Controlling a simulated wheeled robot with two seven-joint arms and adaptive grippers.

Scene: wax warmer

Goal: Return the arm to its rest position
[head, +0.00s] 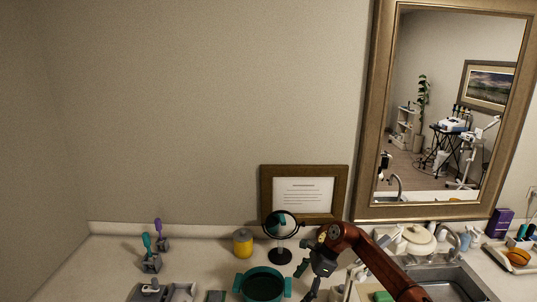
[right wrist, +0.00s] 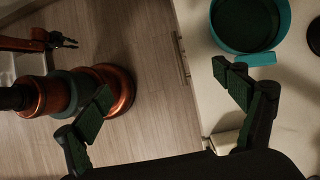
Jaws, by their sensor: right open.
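My right arm (head: 372,255) comes in from the lower right of the head view. Its gripper (head: 308,280) is over the counter, to the right of the teal pot (head: 262,284). In the right wrist view the two fingers of the gripper (right wrist: 165,103) are spread wide with nothing between them. The teal pot (right wrist: 275,57) shows beyond the right finger there, and the gap looks down on the floor and the counter's edge. My left gripper does not show in the head view.
A round mirror (head: 281,224) stands behind the pot, a yellow jar (head: 243,242) left of it. Purple and teal tools in holders (head: 152,263) stand at left. A sink (head: 450,281) is at right. Wooden floor (right wrist: 150,60) lies beside the counter (right wrist: 200,60).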

